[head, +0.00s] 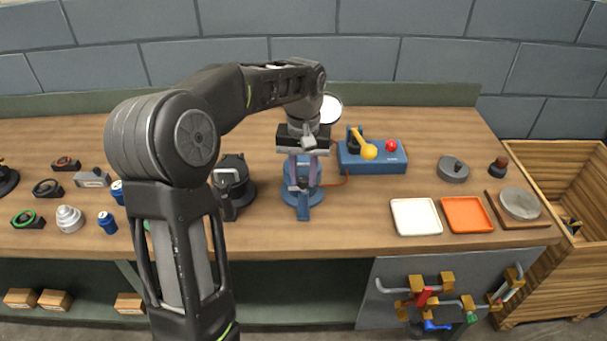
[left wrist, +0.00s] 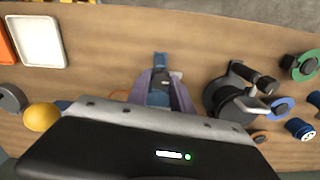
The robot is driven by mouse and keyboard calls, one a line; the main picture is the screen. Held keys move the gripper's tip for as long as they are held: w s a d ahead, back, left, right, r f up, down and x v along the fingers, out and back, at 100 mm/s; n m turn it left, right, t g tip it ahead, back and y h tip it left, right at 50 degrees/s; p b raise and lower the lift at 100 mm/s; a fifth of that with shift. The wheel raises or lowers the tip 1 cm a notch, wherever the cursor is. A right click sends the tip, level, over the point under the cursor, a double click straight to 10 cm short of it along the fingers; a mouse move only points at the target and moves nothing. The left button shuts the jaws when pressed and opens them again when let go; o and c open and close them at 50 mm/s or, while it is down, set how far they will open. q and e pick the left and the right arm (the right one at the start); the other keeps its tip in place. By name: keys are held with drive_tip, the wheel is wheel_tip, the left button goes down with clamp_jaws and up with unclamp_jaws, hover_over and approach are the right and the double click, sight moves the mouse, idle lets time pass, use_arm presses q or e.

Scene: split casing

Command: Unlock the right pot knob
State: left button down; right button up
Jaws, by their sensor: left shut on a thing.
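A blue stand with a round base (head: 300,201) stands mid-table; this looks like the right pot, and in the left wrist view its blue part (left wrist: 160,60) shows between my fingers. My left gripper (head: 302,178) points down over it, its purple fingers on either side of its upper part. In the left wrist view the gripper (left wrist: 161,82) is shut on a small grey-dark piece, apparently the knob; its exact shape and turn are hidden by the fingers. A black pot-like device (head: 232,186) stands to the left, beside the arm. My right gripper is out of view.
Behind to the right is a blue box (head: 390,164) with a yellow ball-ended lever (head: 367,148) and a red button (head: 391,146). White (head: 416,217) and orange (head: 466,214) trays lie at the right. Small parts and cans lie left. Bare table separates the stand from the white tray.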

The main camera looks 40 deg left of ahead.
sight(303, 178)
use_arm(q)
drive_tip(key=c, duration=1.1)
unclamp_jaws()
wheel_tip(303, 178, up, 8)
drive_tip(key=shift+f+p, duration=0.1)
drive_tip(key=shift+p, duration=0.25)
